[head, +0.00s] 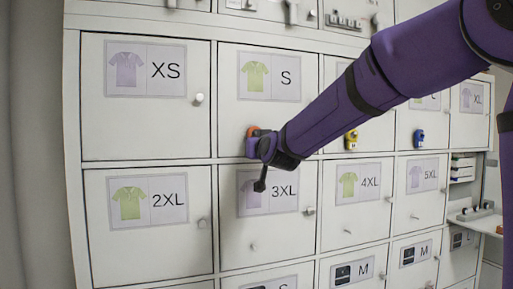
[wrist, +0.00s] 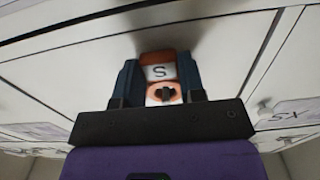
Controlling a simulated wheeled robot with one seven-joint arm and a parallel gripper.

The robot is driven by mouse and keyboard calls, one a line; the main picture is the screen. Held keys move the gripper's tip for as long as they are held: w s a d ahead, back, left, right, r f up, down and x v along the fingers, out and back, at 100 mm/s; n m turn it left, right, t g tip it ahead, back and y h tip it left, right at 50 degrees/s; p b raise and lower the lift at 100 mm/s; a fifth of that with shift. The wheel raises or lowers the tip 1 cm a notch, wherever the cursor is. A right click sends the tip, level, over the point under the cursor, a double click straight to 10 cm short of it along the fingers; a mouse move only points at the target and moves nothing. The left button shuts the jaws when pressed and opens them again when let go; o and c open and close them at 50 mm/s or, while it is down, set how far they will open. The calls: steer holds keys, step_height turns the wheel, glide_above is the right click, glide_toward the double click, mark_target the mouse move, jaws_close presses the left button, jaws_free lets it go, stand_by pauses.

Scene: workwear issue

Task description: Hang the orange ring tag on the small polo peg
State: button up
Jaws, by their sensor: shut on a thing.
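The orange ring tag (head: 256,130) is in my gripper (head: 254,146), in front of the lower part of the door marked S (head: 270,102), which bears a green polo picture. In the wrist view the tag (wrist: 160,58) sits between the two dark fingers of my gripper (wrist: 160,85), with a white S label and a round ring end. A dark shape fills the ring's hole; I cannot tell whether it is the small polo peg. My gripper and arm hide that peg in the head view.
The XS door on the left has a bare peg (head: 199,98). To the right, a yellow tag (head: 351,139) and a blue tag (head: 419,138) hang on the doors. The 3XL peg (head: 309,210) stands out below right. A shelf (head: 474,215) is at far right.

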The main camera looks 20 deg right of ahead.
steer(key=o, duration=1.1)
steer(key=shift+c, duration=0.2)
steer(key=shift+s, duration=0.1)
steer(key=s, duration=1.1)
steer(key=s+d+f+g, duration=0.2)
steer(key=s+f+g, duration=0.2)
steer(key=s, duration=0.5)
steer(key=s+d+f+g, duration=0.2)
steer(key=s+f+g, duration=0.2)
steer(key=s, duration=0.6)
steer(key=s+d+f+g, duration=0.3)
steer(key=s+f+g, duration=0.1)
steer(key=s+f, duration=0.4)
steer(key=shift+s+g, duration=0.4)
steer(key=shift+s, duration=0.25)
